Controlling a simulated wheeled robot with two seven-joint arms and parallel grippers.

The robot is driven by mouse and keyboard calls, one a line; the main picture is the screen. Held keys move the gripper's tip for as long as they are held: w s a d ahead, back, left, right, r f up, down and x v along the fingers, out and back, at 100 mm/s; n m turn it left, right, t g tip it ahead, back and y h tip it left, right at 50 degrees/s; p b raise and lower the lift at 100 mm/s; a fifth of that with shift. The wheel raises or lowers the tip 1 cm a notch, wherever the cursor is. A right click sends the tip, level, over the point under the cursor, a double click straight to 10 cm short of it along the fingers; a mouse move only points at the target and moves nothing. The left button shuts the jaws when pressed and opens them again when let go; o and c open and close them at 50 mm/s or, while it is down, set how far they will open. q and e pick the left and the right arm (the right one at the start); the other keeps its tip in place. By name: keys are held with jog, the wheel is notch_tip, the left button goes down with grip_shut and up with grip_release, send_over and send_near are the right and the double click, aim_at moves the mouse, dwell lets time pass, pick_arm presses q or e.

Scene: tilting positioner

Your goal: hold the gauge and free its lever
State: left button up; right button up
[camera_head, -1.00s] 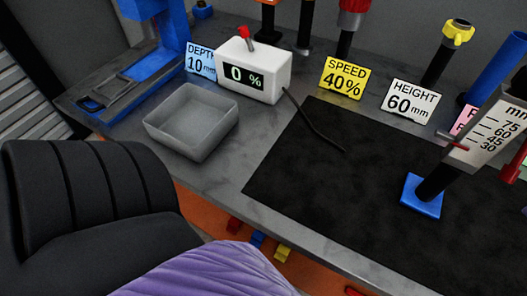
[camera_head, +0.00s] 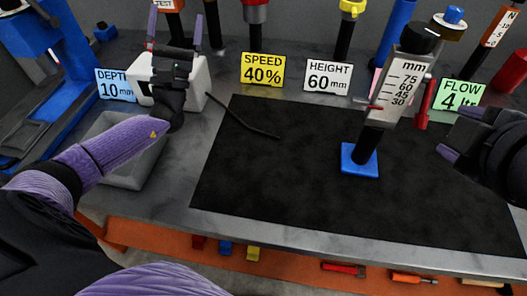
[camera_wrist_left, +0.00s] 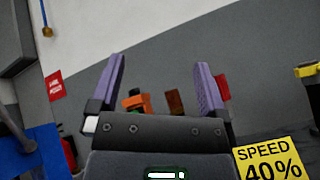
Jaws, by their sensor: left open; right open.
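The gauge (camera_head: 398,86) is a grey plate marked mm with 75, 60, 45 and 30. It stands on a black post with a blue square base (camera_head: 360,160) on the dark mat. A red lever (camera_head: 423,105) hangs at its right side, and a thin red pointer (camera_head: 376,107) shows at its left near the low marks. My right gripper (camera_head: 462,132) is open at the right, apart from the gauge and lever.
A white box (camera_head: 203,75) with a cable stands behind a grey bin (camera_head: 150,170). Signs stand along the back: SPEED 40% (camera_head: 262,70), HEIGHT 60 mm (camera_head: 328,76), FLOW 4 ltr (camera_head: 461,93), DEPTH 10 mm (camera_head: 114,85). The dark mat (camera_head: 270,185) is mostly clear.

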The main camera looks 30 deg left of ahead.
pick_arm(q)
jog(key=w+d+f+h, duration=0.1)
jog(key=w+d+h, duration=0.1)
jog(key=d+h, duration=0.45)
jog(key=g+h, duration=0.6)
jog(key=g, duration=0.3)
send_near(361, 147)
jog(key=w+a+r, duration=0.1)
jog(key=a, duration=0.1)
jog(key=w+a+r, duration=0.1)
jog(key=w+a, duration=0.1)
jog(key=w+a+r, duration=0.1)
jog(key=w+a, duration=0.1)
jog(key=shift+a+r, duration=0.2)
jog(key=shift+r, duration=0.05)
jog(key=d+g, duration=0.1)
jog(key=d, duration=0.1)
jog(key=s+d+f+h, duration=0.1)
jog(key=d, duration=0.1)
jog(key=s+d+f+m+g+h, duration=0.1)
jog(key=shift+s+d+f+g, duration=0.1)
jog(key=shift+s+d+g, duration=0.2)
jog(key=shift+d, duration=0.1)
jog(key=x, duration=0.9)
jog(key=shift+w+d, duration=0.25)
jog(key=shift+w, duration=0.05)
grip_shut()
